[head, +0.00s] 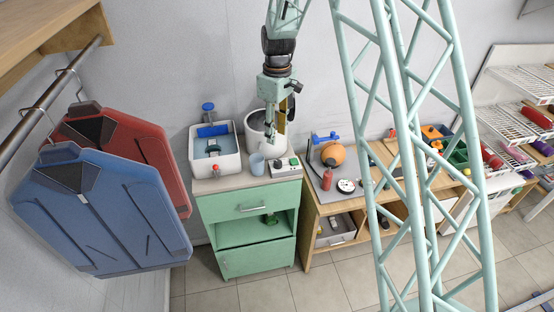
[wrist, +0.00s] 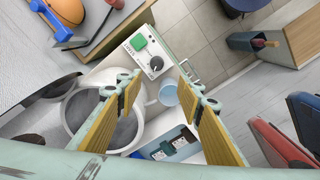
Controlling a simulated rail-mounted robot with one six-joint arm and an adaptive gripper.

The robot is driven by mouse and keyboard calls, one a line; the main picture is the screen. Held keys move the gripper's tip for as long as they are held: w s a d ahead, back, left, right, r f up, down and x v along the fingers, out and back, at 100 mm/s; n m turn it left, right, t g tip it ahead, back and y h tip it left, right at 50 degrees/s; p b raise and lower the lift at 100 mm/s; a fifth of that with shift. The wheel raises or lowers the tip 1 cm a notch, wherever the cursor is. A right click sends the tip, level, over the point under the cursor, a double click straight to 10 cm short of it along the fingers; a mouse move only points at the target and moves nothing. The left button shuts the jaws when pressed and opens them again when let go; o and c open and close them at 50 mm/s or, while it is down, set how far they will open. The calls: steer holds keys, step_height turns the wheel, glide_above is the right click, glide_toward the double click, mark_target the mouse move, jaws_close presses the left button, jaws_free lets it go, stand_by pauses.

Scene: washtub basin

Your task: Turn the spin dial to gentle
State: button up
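The dial's pointer setting is too small to read. The control box also shows in the head view (head: 284,167), on the front right of the green cabinet top. My gripper (wrist: 164,92) is open and empty, with yellow pads on both fingers. In the head view my gripper (head: 279,126) hangs over the round white tub (head: 254,124), above and behind the control box. It is apart from the dial.
A light blue cup (head: 257,164) stands left of the control box, close to it.

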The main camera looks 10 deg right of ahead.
mark_target(278, 161)
steer(key=shift+w+d+f, duration=0.25)
steer(key=shift+d+f, duration=0.1)
steer(key=shift+f, duration=0.1)
stand_by(0.3)
steer(key=shift+f+p, duration=1.05)
steer(key=shift+f, duration=5.7)
steer(key=shift+c, duration=0.4)
steer(key=c, duration=0.8)
